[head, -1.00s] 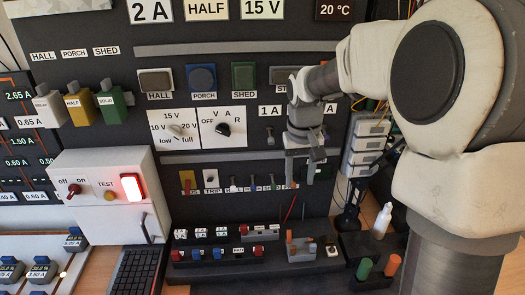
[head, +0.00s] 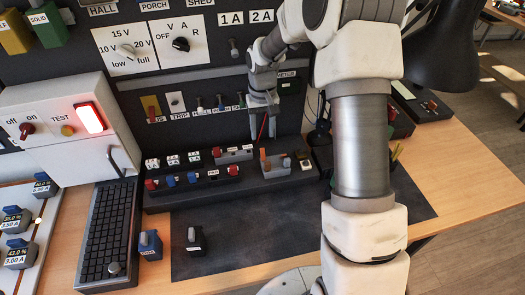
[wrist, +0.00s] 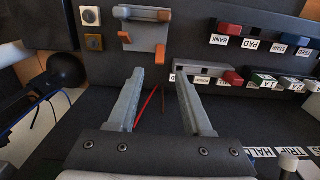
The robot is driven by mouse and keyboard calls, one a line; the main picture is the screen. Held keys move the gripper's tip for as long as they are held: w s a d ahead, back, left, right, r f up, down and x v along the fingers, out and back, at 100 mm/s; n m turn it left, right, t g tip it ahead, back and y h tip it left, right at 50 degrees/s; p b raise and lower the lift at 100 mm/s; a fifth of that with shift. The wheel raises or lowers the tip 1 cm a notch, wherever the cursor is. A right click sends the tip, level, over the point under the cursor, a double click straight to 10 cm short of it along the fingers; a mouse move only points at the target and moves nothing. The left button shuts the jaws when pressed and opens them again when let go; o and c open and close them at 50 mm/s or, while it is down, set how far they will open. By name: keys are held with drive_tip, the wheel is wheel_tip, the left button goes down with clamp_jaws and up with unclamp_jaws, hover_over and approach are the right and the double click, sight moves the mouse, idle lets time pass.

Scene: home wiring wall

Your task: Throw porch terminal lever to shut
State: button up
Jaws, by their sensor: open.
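A grey terminal block (head: 276,172) with orange levers stands on the dark shelf below the wall panel. One orange lever (head: 264,160) on it sticks up. In the wrist view the block (wrist: 143,32) is beyond my fingertips, with two short orange levers, one at left (wrist: 125,37) and one at right (wrist: 160,55), and a brownish bar along its far edge. I cannot read a porch label on it, so I cannot tell which lever is porch. My gripper (head: 263,122) points down, open and empty, above and behind the block; its fingers (wrist: 160,82) touch no lever.
Rows of small coloured blocks (head: 190,180) with labels share the shelf to the left. Thin red leads (wrist: 148,105) show between my fingers. Small toggles (head: 220,103) line the panel beside the gripper. A dark mat (head: 240,230) in front is mostly clear.

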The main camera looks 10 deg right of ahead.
sight(263, 150)
wheel_tip(263, 150, down, 8)
drive_tip(key=shift+f+b, duration=0.25)
drive_tip(key=shift+b, duration=0.05)
clamp_jaws()
